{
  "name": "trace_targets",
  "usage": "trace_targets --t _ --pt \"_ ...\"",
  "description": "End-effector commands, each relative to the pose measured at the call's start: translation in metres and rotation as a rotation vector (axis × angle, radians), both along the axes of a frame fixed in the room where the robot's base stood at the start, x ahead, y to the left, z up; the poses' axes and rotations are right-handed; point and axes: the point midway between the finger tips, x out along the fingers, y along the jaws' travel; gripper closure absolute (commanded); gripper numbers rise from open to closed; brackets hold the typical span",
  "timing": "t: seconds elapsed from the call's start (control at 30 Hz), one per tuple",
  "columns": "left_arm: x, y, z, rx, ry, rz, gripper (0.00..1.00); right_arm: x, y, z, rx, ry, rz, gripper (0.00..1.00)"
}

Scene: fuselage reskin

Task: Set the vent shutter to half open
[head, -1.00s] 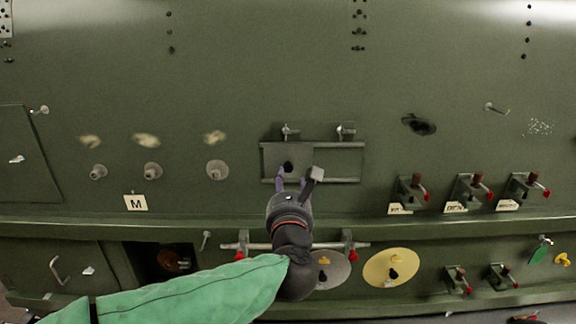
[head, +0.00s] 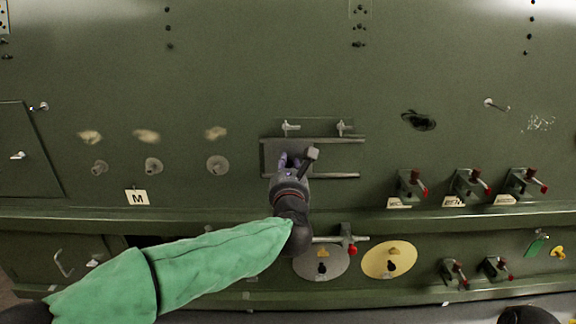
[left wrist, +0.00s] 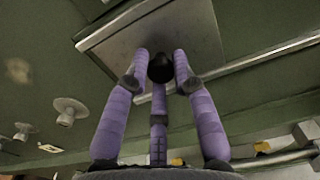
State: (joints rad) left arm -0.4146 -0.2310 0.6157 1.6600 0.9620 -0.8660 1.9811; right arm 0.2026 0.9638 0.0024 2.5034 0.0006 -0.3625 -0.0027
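The vent shutter (head: 270,157) is a grey-green plate between two horizontal rails, at the left part of the rails. In the left wrist view the plate (left wrist: 130,45) fills the upper middle, with a round black knob (left wrist: 161,67) on it. My left gripper (head: 290,162) reaches up from below to the plate. In the left wrist view its purple fingers (left wrist: 160,75) close around the knob, one on each side and one below, and seem to touch it. In the head view the hand hides the knob and part of the plate.
Two small latch handles (head: 290,127) sit above the upper rail. Several red-tipped clamps (head: 412,186) stand to the right. Below are a grey disc (head: 320,262), a yellow disc (head: 389,260) and a horizontal bar with a red-ended bracket (head: 349,240). The rails right of the plate are clear.

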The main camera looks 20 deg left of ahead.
Motion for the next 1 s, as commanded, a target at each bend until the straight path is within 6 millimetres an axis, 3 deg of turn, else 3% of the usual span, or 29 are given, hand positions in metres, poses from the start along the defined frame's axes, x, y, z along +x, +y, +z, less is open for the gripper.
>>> trace_targets --t 0.27,0.7,1.0 --pt "0.000 0.000 0.003 0.000 -0.005 0.001 1.00 0.000 0.000 -0.001 0.000 0.000 0.000 1.00" --pt "0.015 -0.051 0.004 -0.002 -0.012 0.001 1.00 0.000 0.000 -0.034 0.000 0.000 0.000 1.00" --pt "0.015 -0.054 0.008 -0.001 -0.014 0.003 1.00 0.000 0.000 -0.034 0.000 0.000 0.000 1.00"
